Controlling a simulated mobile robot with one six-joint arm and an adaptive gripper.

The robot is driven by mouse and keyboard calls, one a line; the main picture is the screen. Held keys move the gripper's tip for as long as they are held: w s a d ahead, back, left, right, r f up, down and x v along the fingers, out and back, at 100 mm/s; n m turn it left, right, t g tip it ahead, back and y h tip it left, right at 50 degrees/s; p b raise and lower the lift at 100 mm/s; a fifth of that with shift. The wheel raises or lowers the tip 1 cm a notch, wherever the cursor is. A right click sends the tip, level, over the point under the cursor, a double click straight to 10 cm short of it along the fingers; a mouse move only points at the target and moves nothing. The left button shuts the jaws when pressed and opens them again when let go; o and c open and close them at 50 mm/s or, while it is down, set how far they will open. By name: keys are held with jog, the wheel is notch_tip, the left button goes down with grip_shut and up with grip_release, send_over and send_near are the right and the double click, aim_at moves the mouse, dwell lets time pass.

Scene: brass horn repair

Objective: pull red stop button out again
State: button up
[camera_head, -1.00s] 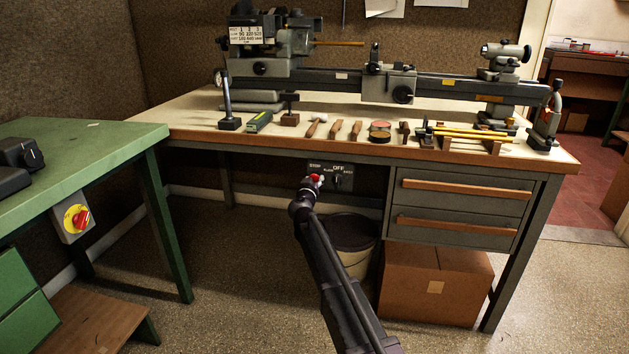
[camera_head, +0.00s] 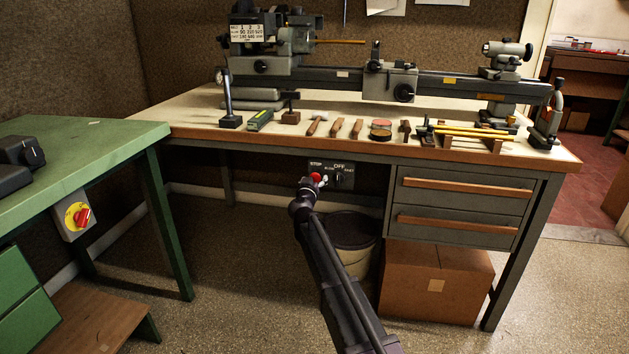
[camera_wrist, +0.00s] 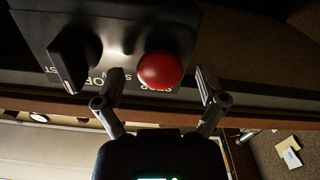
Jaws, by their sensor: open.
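The red stop button (camera_head: 316,178) is a round mushroom knob on a dark control panel (camera_head: 345,168) under the front edge of the lathe bench. In the wrist view the red button (camera_wrist: 160,71) shows close up, beside a black rotary knob (camera_wrist: 75,58) on the same panel. My gripper (camera_wrist: 168,80) is open, one fingertip on each side of the button in that picture. I cannot tell whether either finger touches it. In the head view my gripper (camera_head: 309,184) is small at the panel, and its fingers are hard to make out.
The bench top (camera_head: 190,118) above carries a lathe and several hand tools. Drawers (camera_head: 460,205) stand right of the panel, with a bin (camera_head: 352,232) and a cardboard box (camera_head: 435,285) below. A green table (camera_head: 80,140) with another red switch (camera_head: 80,218) is at left.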

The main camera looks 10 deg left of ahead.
jog(key=s, duration=1.2)
jog(key=shift+a, duration=0.25)
jog(key=s+d+f+m+g+h, duration=0.1)
jog(key=s+d+f+g+h, duration=0.15)
jog(key=d, duration=0.65)
jog(key=s+d+f+m+g+h, duration=0.1)
jog(key=s+d+f+m+g, duration=0.2)
jog(key=d, duration=0.6)
jog(key=s+d+f+g+h, duration=0.25)
jog(key=d+f, duration=0.25)
jog(key=d, duration=0.4)
jog(key=s+d+f+n+g+y, duration=0.1)
jog(key=s+d+f+g+y, duration=0.15)
jog(key=s, duration=0.45)
jog(key=s+d+f+g+y, duration=0.2)
jog(key=s+d+g, duration=0.15)
jog(key=s, duration=0.35)
jog(key=s+d+f+n+g+y, duration=0.1)
jog(key=s+d+f+g+y, duration=0.2)
jog(key=s, duration=0.4)
notch_tip(320, 180, up, 38)
jog(key=g+p, duration=0.1)
jog(key=p, duration=3.7)
jog(key=shift+h+p, duration=0.35)
jog(key=shift+h, duration=0.1)
jog(key=shift+s+a, duration=0.1)
